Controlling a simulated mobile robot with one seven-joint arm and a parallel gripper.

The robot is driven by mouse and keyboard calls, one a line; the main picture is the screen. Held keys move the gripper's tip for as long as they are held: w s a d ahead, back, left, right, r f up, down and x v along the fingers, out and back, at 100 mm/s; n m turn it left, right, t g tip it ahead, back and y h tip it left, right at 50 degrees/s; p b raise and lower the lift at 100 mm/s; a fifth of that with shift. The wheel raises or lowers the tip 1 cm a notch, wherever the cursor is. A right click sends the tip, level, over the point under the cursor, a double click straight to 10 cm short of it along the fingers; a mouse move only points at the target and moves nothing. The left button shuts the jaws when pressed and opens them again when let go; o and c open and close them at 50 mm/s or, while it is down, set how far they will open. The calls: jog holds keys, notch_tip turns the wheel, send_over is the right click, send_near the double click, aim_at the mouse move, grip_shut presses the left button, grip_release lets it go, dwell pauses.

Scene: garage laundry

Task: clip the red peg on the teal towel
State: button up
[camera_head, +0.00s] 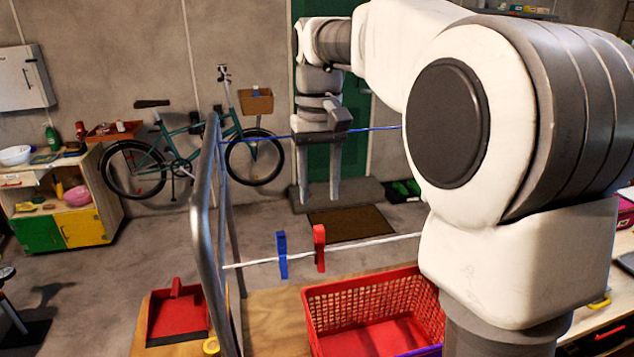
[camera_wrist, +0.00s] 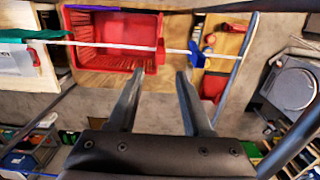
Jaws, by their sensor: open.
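The red peg (camera_head: 319,248) sits on a white line, just right of a blue peg (camera_head: 282,255). In the wrist view the red peg (camera_wrist: 160,51) shows between and beyond my fingertips. My gripper (camera_head: 335,197) is open and empty, pointing down, apart from the peg; its two fingers also show in the wrist view (camera_wrist: 160,74). A teal cloth (camera_wrist: 30,34), which looks like the towel, lies along the line at the wrist view's upper left. No teal towel shows in the head view, where my arm covers the line's right part.
A red basket (camera_head: 312,317) stands below the line. A grey metal frame (camera_head: 204,210) holds the line's left end. A blue line (camera_head: 370,129) runs farther back. A red dustpan (camera_head: 177,318) lies at left. A bicycle (camera_head: 190,150) stands by the wall.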

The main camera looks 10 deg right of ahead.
aim_at(319, 227)
notch_tip(319, 227, down, 5)
jog(key=b, duration=0.4)
jog(key=shift+r, duration=0.2)
jog(key=shift+s+f+b, duration=0.15)
jog(key=shift+f+b, duration=1.45)
jog(key=shift+f, duration=0.75)
jog(key=shift+c, duration=0.3)
grip_shut()
jog(key=shift+r, duration=0.15)
jog(key=shift+r+p, duration=2.7)
jog(key=shift+d, duration=0.1)
